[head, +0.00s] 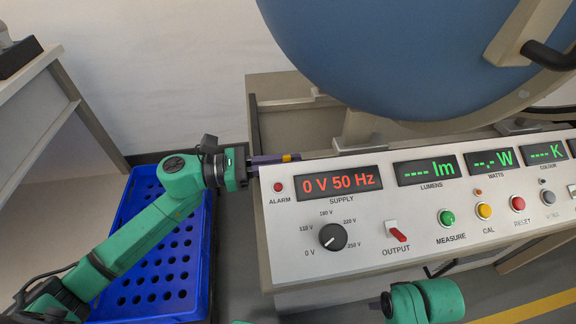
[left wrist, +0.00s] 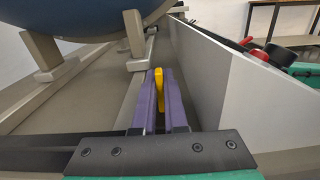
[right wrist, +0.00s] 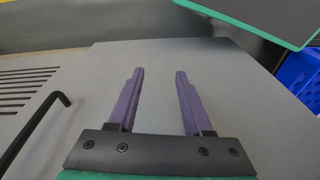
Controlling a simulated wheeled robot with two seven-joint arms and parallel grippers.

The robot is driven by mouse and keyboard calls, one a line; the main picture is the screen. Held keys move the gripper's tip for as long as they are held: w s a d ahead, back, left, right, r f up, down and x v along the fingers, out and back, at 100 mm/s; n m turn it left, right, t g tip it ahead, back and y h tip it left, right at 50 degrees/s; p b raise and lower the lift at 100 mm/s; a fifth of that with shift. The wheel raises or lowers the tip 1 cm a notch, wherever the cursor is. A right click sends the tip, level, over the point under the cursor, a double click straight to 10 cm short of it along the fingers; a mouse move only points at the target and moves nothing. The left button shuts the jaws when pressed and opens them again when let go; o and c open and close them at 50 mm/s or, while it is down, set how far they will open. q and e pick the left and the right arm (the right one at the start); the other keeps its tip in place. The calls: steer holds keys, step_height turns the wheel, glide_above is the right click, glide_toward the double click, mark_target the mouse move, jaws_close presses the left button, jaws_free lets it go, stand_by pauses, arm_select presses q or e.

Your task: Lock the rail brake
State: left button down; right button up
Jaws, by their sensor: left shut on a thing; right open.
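The rail brake shows as a small yellow lever (left wrist: 159,90) in the left wrist view, standing upright beside the rail behind the control panel. My left gripper (left wrist: 162,80) is shut on this yellow lever, with its purple fingers on either side of it. In the head view the left gripper (head: 280,159) reaches in behind the panel's left end, and a bit of yellow shows at its fingertips. My right gripper (right wrist: 160,75) is open and empty, its purple fingers apart in front of a plain grey surface.
The control panel (head: 375,263) with dial, switch and buttons fills the right front. The big blue sphere (head: 400,50) stands on supports behind it. A blue crate (head: 150,300) lies below my left arm. A black bent rod (right wrist: 38,125) is left of my right gripper.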

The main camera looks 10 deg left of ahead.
arm_select(q)
steer(key=c, duration=1.2)
jaws_free()
steer(key=shift+c, duration=0.2)
steer(key=v, duration=1.4)
steer(key=shift+a, duration=0.3)
steer(key=shift+o, duration=0.3)
steer(key=shift+s, duration=0.1)
